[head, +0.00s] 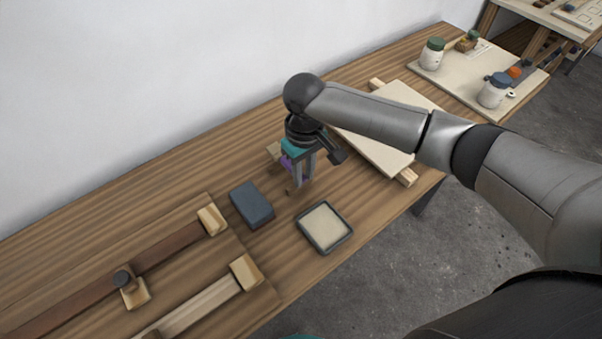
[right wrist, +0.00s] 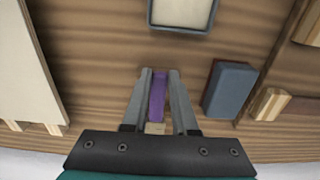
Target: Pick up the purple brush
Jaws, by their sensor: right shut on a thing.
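The purple brush (right wrist: 157,97) shows between the two fingers of my right gripper (right wrist: 159,75) in the right wrist view. In the head view the right gripper (head: 301,180) points down over the workbench, and a small purple part of the brush (head: 286,162) shows beside its fingers. The right gripper is shut on the brush. Most of the brush is hidden by the fingers in the head view. I cannot tell whether it touches the bench. My left gripper is not in view.
On the wooden bench (head: 160,170), a blue-grey block (head: 252,205) and a shallow tray (head: 324,227) lie close to the right gripper. A pale board (head: 385,150) on wooden strips lies behind my arm. Jars (head: 432,54) stand on a far board. Wooden rails lie at left.

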